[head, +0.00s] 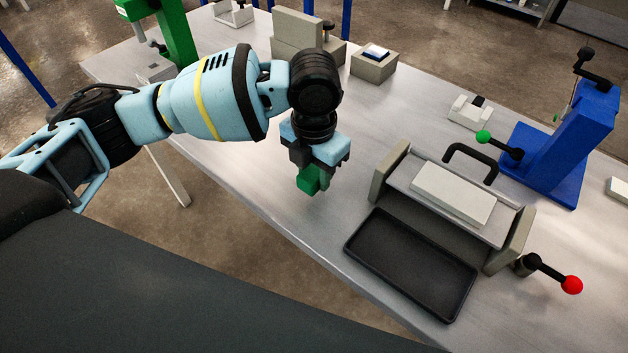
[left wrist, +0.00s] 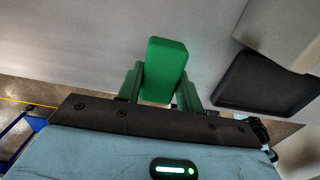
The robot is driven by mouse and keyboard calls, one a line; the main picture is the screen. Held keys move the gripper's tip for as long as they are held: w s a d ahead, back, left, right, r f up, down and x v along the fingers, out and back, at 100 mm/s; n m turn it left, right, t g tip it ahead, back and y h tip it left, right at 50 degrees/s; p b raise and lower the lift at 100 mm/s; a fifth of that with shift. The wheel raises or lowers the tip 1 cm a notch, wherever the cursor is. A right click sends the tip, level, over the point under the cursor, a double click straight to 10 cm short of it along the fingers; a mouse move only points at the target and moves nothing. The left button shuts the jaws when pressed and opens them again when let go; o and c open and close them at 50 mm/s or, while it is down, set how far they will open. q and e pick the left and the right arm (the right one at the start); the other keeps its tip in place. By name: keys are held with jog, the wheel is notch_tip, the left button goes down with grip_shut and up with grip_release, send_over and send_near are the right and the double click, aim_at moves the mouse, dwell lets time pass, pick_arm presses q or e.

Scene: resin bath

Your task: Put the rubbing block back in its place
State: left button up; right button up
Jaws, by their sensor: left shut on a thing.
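My left gripper (head: 312,170) hangs pointing down over the front part of the metal table, left of the black tray. It is shut on a green block, which I take to be the rubbing block. In the left wrist view the green block (left wrist: 163,70) sits upright between the two green fingers and sticks out past them. The block seems to be held above the table, but its gap to the surface is hard to judge. My right gripper does not show.
A black tray (head: 412,264) lies in front of a grey bath frame (head: 518,240) with a pale slab (head: 453,193). A red-knobbed lever (head: 570,285) is at right. A blue press (head: 562,140) and beige box (head: 374,68) stand behind. Table between gripper and bath is clear.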

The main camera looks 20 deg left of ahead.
aim_at(314, 184)
pick_arm(q)
jog(key=shift+f, duration=1.75)
jog(key=shift+f, duration=0.1)
jog(key=o, duration=1)
jog(key=shift+c, duration=0.2)
notch_tip(314, 184, up, 12)
jog(key=shift+r+p, duration=0.1)
jog(key=shift+p, duration=0.3)
